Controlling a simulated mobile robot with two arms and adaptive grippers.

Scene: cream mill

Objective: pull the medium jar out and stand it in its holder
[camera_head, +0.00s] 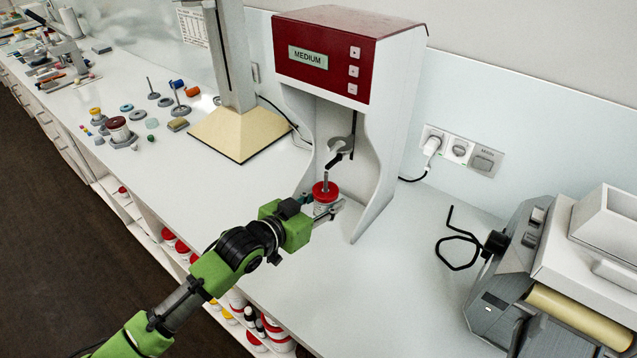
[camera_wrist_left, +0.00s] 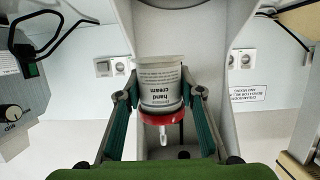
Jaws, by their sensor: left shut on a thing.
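The medium jar (camera_head: 325,191) is white with a red lid, and a metal shaft stands up from the lid. It is upright at the foot of the open bay of the red-topped mixer marked MEDIUM (camera_head: 322,55). My left gripper (camera_head: 324,209) is shut on the jar, with one finger on each side. The left wrist view shows the jar (camera_wrist_left: 161,86) upside down between the fingers, with its "hand cream" label readable. I cannot tell whether its bottom touches the mixer's base. Which holder belongs to the jar is not clear. My right gripper is out of view.
A beige-based stand (camera_head: 238,133) is between. A roller machine (camera_head: 560,270) is at right. The counter nearby is clear.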

